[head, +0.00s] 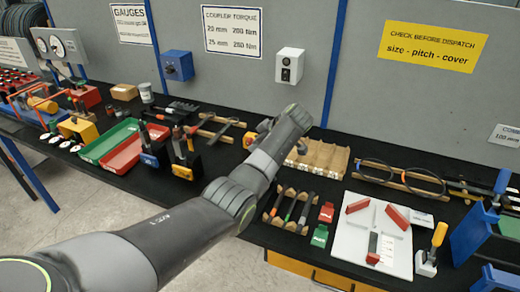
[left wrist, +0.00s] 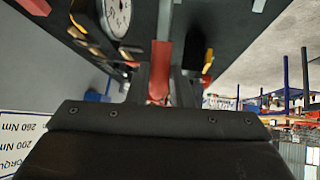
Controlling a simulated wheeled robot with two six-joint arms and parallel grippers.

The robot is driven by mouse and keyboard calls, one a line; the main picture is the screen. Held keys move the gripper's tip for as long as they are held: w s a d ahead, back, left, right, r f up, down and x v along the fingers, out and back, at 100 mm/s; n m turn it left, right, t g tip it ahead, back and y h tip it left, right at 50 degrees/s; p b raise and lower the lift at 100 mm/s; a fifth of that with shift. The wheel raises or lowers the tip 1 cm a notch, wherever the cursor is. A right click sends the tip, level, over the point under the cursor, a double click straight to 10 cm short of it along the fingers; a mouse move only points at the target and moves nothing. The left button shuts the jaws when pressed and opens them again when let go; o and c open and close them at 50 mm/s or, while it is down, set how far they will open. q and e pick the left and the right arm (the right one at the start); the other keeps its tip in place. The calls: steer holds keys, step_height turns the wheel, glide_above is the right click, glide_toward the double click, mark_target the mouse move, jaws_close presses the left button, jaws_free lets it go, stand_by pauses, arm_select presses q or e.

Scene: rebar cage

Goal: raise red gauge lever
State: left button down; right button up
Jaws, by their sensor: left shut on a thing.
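My left arm crosses the head view from the lower left, and its wrist hides most of the left gripper. In the left wrist view the left gripper (left wrist: 160,84) is shut on a red lever (left wrist: 162,62), which lies lengthwise between its fingers. A white round dial (left wrist: 117,15) shows just beyond, to the left of the lever. In the head view a small red part (head: 249,140) and a yellow part show beside my wrist; whether the red part is the lever is unclear. My right gripper is not in view.
Behind my wrist stands a grey panel (head: 240,65) with signs and a white box (head: 290,66). A wooden rack (head: 320,158) is close to its right. A red tray (head: 122,153) and green tray (head: 98,148) lie left. A white board (head: 345,245) lies at front right.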

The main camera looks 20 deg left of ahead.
arm_select(q)
steer(key=shift+d+y, duration=0.4)
steer(key=shift+d, duration=0.05)
steer(key=shift+d+b, duration=0.1)
steer(key=shift+b, duration=0.2)
steer(key=shift+d+r, duration=0.1)
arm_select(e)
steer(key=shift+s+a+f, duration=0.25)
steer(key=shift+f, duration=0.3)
arm_select(q)
steer(key=c, duration=1.3)
jaws_free()
